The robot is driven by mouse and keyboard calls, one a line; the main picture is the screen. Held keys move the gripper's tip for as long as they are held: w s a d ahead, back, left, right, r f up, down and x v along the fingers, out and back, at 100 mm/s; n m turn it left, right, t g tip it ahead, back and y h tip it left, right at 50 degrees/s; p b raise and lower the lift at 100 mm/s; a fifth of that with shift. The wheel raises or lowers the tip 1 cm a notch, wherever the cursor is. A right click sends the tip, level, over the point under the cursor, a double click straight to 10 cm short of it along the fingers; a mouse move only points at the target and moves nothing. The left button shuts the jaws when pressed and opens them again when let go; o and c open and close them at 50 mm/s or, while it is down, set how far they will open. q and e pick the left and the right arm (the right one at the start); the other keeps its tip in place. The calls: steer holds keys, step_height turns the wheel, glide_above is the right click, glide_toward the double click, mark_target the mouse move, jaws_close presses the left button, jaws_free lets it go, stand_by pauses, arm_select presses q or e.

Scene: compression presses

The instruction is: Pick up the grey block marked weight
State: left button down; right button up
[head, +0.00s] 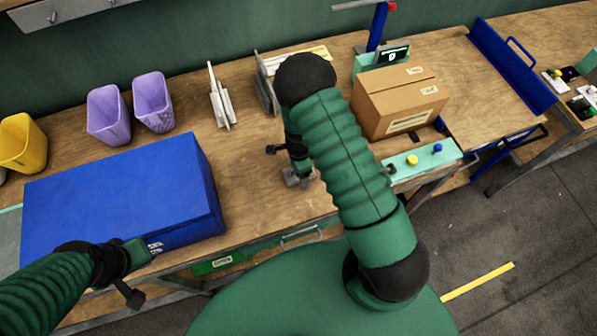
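A small grey shape (292,180), possibly the block marked weight, shows on the wooden bench right under my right gripper (298,174). The gripper hides most of it, and no marking is readable. My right arm bends over the bench and the hand points down. I cannot tell whether its fingers are open or shut on the grey shape. My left gripper (150,250) is at the front face of the large blue box (125,180), near a small white label. Its fingers are too small and partly hidden to read.
Two purple bins (108,118) and a yellow bin (22,143) stand at the back left. Grey upright plates (220,98) stand mid-bench. A cardboard box (402,98) and a green button panel (422,160) are at the right. Bare bench lies between blue box and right hand.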

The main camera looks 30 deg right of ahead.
steer(key=shift+s+d, duration=0.1)
steer(key=shift+d, duration=0.05)
steer(key=c, duration=0.6)
jaws_close()
steer(key=shift+r, duration=0.15)
steer(key=shift+w, duration=0.2)
